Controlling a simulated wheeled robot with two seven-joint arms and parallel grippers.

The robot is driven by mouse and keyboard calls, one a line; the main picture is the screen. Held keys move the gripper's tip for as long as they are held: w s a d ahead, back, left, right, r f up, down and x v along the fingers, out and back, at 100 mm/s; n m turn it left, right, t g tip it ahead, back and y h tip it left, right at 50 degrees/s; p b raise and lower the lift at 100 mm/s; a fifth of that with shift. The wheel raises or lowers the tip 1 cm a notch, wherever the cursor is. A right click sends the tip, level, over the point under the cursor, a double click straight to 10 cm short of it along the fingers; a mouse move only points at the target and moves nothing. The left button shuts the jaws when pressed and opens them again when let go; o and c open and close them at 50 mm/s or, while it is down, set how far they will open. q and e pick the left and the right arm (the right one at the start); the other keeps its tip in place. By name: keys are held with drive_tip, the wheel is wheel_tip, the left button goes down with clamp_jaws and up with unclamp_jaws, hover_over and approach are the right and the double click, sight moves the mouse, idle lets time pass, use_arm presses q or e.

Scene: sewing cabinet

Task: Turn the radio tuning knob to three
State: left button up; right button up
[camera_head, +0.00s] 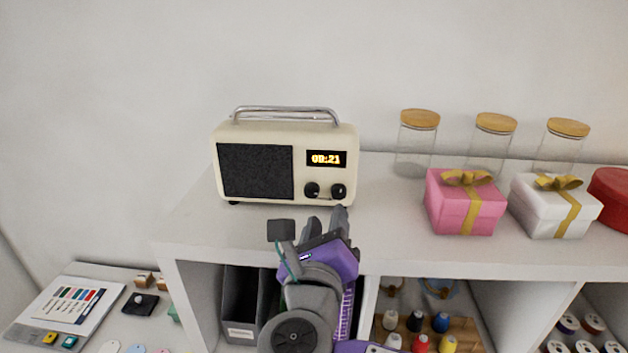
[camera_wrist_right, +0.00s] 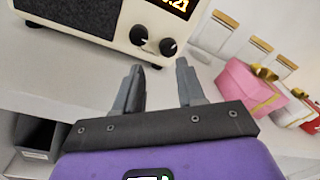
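A cream radio (camera_head: 284,160) with a dark speaker grille and a lit display reading 09:21 stands on the white cabinet top. Two black knobs sit below the display, a left knob (camera_head: 312,190) and a right knob (camera_head: 338,191). Which one is for tuning I cannot tell. In the right wrist view the left knob (camera_wrist_right: 139,34) and right knob (camera_wrist_right: 168,46) show beyond my fingers. My right gripper (camera_wrist_right: 160,80) is open and empty, in front of the radio and apart from the knobs; it also shows in the head view (camera_head: 328,222). My left gripper is not in view.
A pink gift box (camera_head: 462,205), a white gift box (camera_head: 552,208) and glass jars with wooden lids (camera_head: 417,145) stand right of the radio. The cabinet top (camera_head: 390,230) between radio and boxes is clear. Open shelves with thread spools lie below.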

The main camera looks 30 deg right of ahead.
sight(338, 196)
drive_tip(key=shift+s+d+r, duration=0.2)
drive_tip(key=shift+d+r, duration=0.15)
drive_tip(key=shift+d, duration=0.2)
drive_tip(key=x, duration=0.5)
drive_tip(key=shift+w+p, duration=0.1)
drive_tip(key=shift+p, duration=0.25)
drive_tip(key=shift+w+d, duration=0.1)
drive_tip(key=shift+d, duration=0.1)
drive_tip(key=shift+w, duration=0.1)
drive_tip(key=shift+c, duration=0.3)
drive_tip(key=shift+f, duration=0.1)
clamp_jaws()
